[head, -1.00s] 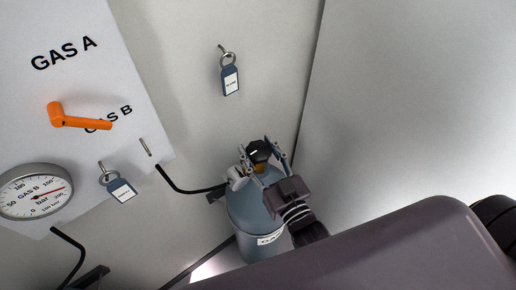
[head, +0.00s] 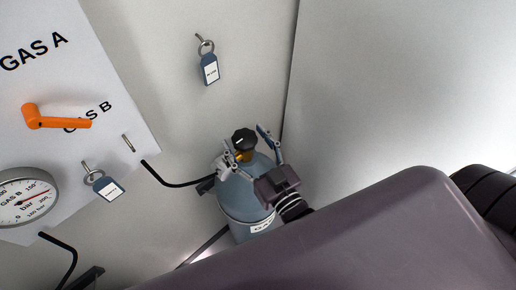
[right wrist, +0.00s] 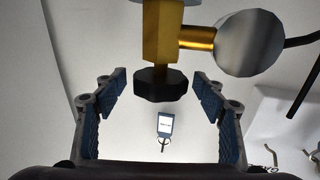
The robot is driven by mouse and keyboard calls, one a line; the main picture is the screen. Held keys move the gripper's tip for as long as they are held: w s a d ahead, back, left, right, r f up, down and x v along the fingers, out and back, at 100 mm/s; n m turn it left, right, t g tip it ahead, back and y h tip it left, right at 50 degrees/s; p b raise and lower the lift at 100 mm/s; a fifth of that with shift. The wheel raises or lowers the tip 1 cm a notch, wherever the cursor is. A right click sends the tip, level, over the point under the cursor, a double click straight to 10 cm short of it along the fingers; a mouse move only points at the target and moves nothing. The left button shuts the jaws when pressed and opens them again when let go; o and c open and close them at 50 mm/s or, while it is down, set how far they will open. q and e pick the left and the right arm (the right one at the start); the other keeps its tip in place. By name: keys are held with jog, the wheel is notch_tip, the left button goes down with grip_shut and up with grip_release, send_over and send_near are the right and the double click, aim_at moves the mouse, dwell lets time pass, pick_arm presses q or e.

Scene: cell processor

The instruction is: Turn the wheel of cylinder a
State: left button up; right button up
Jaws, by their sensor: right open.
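The blue-grey gas cylinder (head: 238,200) stands in the corner, its label only partly readable. On top is a black hand wheel (head: 244,140) above a brass valve. My right gripper (head: 246,143) is open, with one finger on each side of the wheel. In the right wrist view, the wheel (right wrist: 160,85) lies between the open fingertips, with gaps on both sides and the brass valve body (right wrist: 160,35) beyond it. My left gripper is not in view.
A panel on the left carries an orange handle (head: 55,118) and a gauge (head: 28,196). Blue tags (head: 209,68) hang from the wall and panel. A black hose (head: 170,182) runs to the cylinder. Walls stand close behind and to the right.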

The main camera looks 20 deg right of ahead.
jog(key=s+d, duration=0.1)
jog(key=s, duration=1)
jog(key=shift+d, duration=0.25)
jog(key=shift+w, duration=0.15)
